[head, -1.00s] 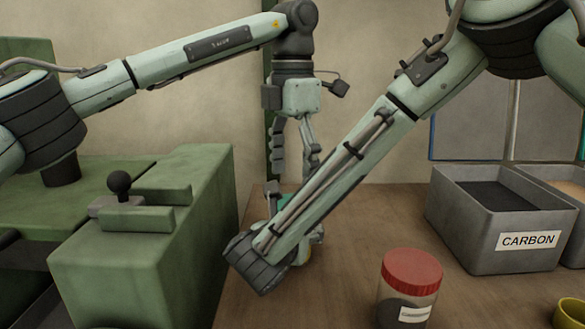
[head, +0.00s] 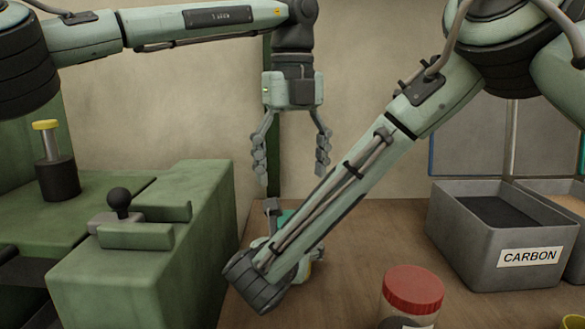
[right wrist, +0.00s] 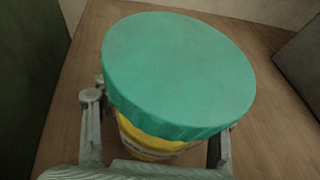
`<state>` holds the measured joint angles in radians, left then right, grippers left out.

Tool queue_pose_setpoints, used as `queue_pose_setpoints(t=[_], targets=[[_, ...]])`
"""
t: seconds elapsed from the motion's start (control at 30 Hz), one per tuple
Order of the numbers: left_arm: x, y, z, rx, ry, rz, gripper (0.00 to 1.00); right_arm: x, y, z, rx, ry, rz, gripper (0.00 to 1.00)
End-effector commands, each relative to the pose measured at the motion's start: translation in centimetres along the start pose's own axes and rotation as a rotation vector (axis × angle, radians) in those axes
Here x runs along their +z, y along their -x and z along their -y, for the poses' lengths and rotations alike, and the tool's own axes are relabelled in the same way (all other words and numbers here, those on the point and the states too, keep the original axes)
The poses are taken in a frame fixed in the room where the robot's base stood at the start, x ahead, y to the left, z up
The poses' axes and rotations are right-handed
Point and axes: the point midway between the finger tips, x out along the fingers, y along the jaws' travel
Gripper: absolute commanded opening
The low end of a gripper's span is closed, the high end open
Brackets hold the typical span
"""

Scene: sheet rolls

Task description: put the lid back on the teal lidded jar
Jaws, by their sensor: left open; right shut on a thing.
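The teal lid (right wrist: 180,70) shows large in the right wrist view, lying over the top of a jar (right wrist: 150,140) with a yellow band and a pale label. The lid hides the jar's rim, so I cannot tell whether it is fully seated. My right gripper (right wrist: 157,148) is shut on the jar, a finger on each side below the lid. In the head view, a sliver of the teal lid (head: 286,217) shows behind my right forearm, which hides most of the jar. My left gripper (head: 291,170) is open and empty above the lid, pointing down, clear of it.
A red-lidded jar (head: 412,290) stands at the front. A grey bin marked CARBON (head: 470,250) is at right, with part of a yellow dish (head: 573,322) before it. A green machine (head: 150,260) bounds the left. Bare wooden tabletop (head: 370,235) lies between.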

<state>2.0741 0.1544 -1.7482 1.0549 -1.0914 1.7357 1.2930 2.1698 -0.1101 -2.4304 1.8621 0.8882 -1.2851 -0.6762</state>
Motion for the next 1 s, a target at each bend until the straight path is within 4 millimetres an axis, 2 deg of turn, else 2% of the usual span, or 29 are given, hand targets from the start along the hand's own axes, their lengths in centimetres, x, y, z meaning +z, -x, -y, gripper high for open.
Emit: queue_pose_setpoints(t=[0.27, 0.7, 1.0], targets=[[0.0, -0.7, 0.0, 0.001, -0.003, -0.001, 0.78, 0.0, 0.0, 0.0, 0.0, 0.0, 0.001, 0.0], [0.0, -6.8, 0.0, 0.001, -0.004, -0.001, 0.78, 0.1, 0.0, 0.0, 0.0, 0.0, 0.001, 0.0], [0.0, -8.1, 0.0, -0.001, -0.003, 0.0, 0.78, 0.1, 0.0, 0.0, 0.0, 0.0, 0.001, 0.0]])
